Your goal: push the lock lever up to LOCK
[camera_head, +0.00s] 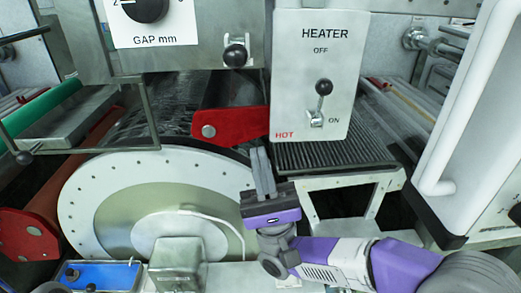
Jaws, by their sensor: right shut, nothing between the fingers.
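No LOCK label shows. A short black-knobbed lever (235,55) sits on the grey metal housing to the right of the GAP mm dial; I cannot tell whether it is the lock lever. My right gripper (261,158) is shut and empty, its fingers pointing up. In the picture it is well below that lever, in front of the drum's right side and just below the red bracket (230,126); whether it touches anything is unclear. My left gripper is not in view.
A HEATER panel (340,50) with its own black-knobbed lever (323,88) stands right of the lever. The white drum disc (85,205) fills the lower left. A white handle frame (475,120) stands at the right. A blue box (98,275) is at lower left.

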